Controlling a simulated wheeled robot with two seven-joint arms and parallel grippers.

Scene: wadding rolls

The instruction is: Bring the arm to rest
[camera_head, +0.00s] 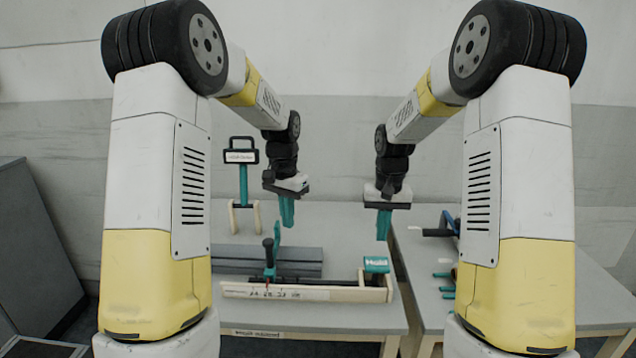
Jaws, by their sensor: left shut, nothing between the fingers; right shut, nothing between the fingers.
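My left gripper (287,212) hangs in the air above the table, fingers pointing down. Its teal fingers are together with nothing between them. My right gripper (383,226) hangs at about the same height to the right, also pointing down, shut and empty. Both arms are raised and bent at the elbows, one on each side of the picture. Neither gripper visibly holds any object.
A grey table (345,222) stands below. A wooden tray (300,292), grey bars (228,262), a teal-black upright tool (268,258) and a teal block (376,264) are on it. A teal-handled stand (243,185) is behind. Tools (440,231) lie on the right table.

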